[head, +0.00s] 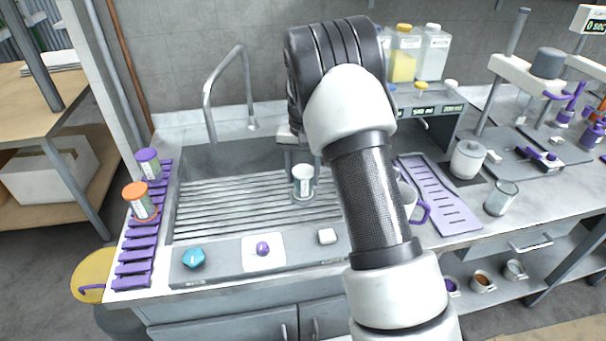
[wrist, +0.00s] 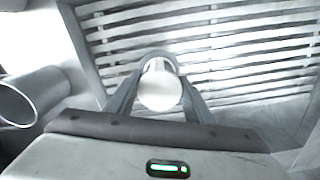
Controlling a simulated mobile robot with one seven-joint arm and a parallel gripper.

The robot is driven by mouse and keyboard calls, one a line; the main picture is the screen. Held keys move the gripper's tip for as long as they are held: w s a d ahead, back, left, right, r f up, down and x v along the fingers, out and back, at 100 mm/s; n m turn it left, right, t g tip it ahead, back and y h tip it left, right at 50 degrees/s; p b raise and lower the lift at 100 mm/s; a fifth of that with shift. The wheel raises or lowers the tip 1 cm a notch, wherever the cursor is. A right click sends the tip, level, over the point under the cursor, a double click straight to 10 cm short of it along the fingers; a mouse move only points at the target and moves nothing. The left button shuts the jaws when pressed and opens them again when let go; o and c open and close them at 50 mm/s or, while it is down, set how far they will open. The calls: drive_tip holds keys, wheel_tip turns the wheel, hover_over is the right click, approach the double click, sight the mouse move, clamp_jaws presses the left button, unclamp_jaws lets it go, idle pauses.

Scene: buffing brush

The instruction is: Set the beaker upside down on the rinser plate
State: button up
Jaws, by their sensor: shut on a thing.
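My gripper (wrist: 161,62) is shut on a small white-topped container (wrist: 160,92), whose round top shows between the fingers in the wrist view. In the head view this labelled container (head: 303,178) is over the slatted sink grid (head: 225,205), below my arm. I cannot tell whether it touches the grid, or whether it is the beaker. A clear glass vessel (head: 502,198) stands mouth up on the counter at the right. The rinser plate is not certain; a pale square plate (head: 274,262) with a purple knob lies on the sink's front ledge. My arm hides part of the sink.
A curved faucet (head: 209,95) rises behind the sink. Orange-lidded (head: 137,197) and purple-lidded (head: 148,163) jars stand on a purple rack (head: 133,268) at left. A purple tray (head: 447,207), a purple-handled mug (head: 409,197) and a white pot (head: 467,160) are at right.

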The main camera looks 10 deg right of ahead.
drive_tip(key=shift+f, duration=0.45)
drive_tip(key=o, duration=1.1)
drive_tip(key=shift+o, duration=0.2)
wheel_tip(320, 180, up, 17)
drive_tip(key=p, duration=0.1)
drive_tip(key=s+r+t+p, duration=0.1)
drive_tip(key=s+r+p, duration=0.1)
drive_tip(key=s+r, duration=0.65)
drive_tip(key=s+r+n+t+p, duration=0.1)
drive_tip(key=s+r+t+p, duration=0.1)
drive_tip(key=s, duration=1)
drive_tip(key=s+r+n+t+p, duration=0.2)
drive_tip(key=s+r, duration=0.2)
drive_tip(key=s, duration=0.9)
drive_tip(key=shift+n+t+p, duration=0.3)
drive_tip(key=shift+p, duration=0.1)
